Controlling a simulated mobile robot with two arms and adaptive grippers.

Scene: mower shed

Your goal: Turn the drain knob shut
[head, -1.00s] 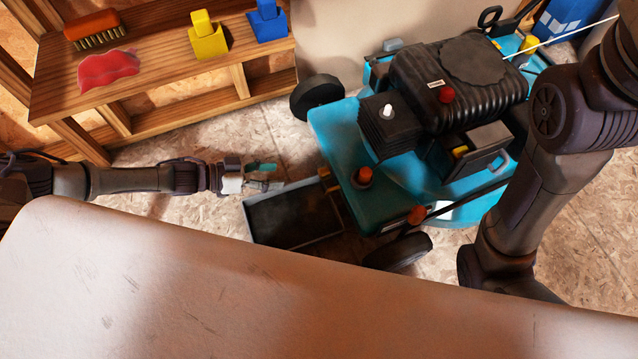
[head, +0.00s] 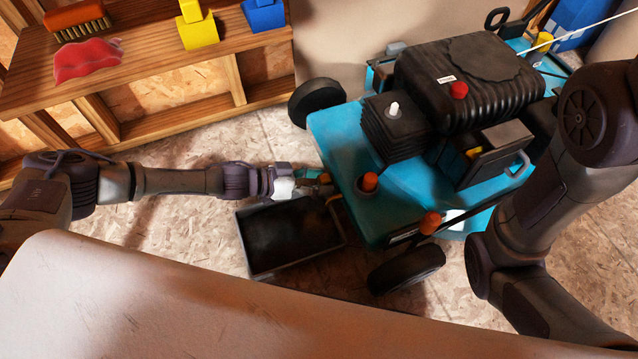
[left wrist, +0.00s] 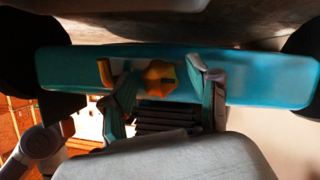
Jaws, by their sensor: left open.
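The drain knob (left wrist: 159,77) is a yellow-orange lobed knob on the blue side of the mower (left wrist: 255,78) in the left wrist view. My left gripper (left wrist: 153,84) is open, with one finger on each side of the knob. I cannot tell whether the fingers touch it. In the head view my left gripper (head: 308,184) is at the mower's left side, above a dark tray (head: 290,238). The mower (head: 335,135) is blue with a black engine on top. In the head view I cannot clearly make out the knob. My right gripper is out of view.
A wooden shelf (head: 150,65) at upper left holds a brush (head: 75,18), a red cloth (head: 88,60), and yellow (head: 198,32) and blue (head: 263,14) items. A brown surface (head: 150,310) fills the front. Orange caps (head: 369,182) stand on the mower. My right arm is at right.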

